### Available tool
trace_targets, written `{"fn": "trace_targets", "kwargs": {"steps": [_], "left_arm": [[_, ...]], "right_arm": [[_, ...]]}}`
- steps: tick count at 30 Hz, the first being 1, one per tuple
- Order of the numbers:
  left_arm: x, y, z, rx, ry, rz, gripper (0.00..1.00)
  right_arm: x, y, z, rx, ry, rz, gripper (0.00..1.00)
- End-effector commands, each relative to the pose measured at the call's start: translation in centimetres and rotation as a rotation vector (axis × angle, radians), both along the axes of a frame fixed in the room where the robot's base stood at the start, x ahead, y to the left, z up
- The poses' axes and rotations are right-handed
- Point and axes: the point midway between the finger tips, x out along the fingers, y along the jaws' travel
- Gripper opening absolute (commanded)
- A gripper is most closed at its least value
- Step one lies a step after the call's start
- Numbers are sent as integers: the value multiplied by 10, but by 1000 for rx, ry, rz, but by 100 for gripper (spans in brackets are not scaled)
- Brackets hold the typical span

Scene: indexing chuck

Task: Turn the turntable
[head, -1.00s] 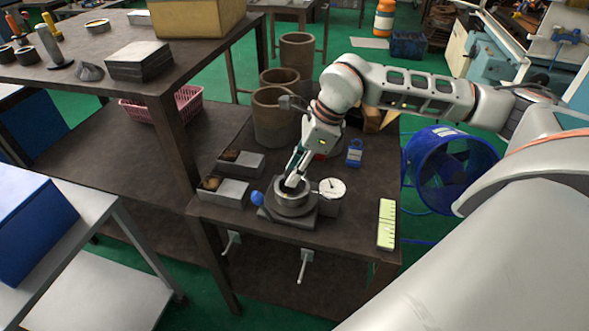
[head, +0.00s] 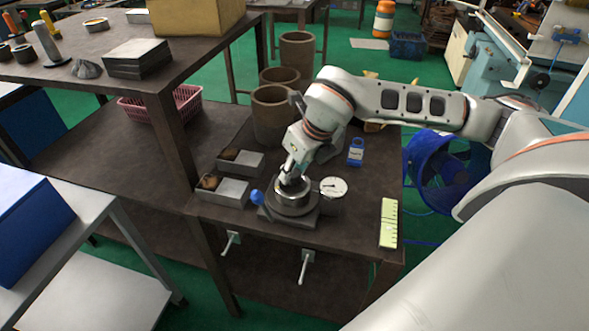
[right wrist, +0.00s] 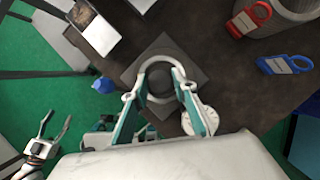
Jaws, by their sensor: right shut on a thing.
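The turntable (head: 291,204) is a round grey chuck on a square base plate, near the front of the dark bench. A blue ball knob (head: 257,197) sticks out at its left. My right gripper (head: 291,181) points down onto the chuck's top and is shut on it. In the right wrist view, the fingers of the right gripper (right wrist: 160,92) straddle the dark round middle, with the square base (right wrist: 197,75) beneath. The exact finger contact is hard to make out. My left gripper (right wrist: 54,126) shows only in the right wrist view, at the lower left, fingers apart and empty.
A white dial (head: 333,187) stands close on the right of the chuck. A pale green strip (head: 389,222) lies near the right edge.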

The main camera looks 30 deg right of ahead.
Motion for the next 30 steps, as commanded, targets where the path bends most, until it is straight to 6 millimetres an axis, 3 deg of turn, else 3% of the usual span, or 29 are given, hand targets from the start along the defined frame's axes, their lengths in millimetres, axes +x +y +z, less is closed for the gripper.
{"fn": "trace_targets", "kwargs": {"steps": [22,23,24,30], "left_arm": [[1,0,1,-1,-3,0,57],[1,0,1,-1,-3,0,57],[1,0,1,-1,-2,0,57],[0,0,0,0,0,0,57]], "right_arm": [[-1,0,-1,-1,3,-84,6],[-1,0,-1,-1,3,-84,35],[-1,0,-1,-1,3,-84,43],[0,0,0,0,2,-83,43]]}}
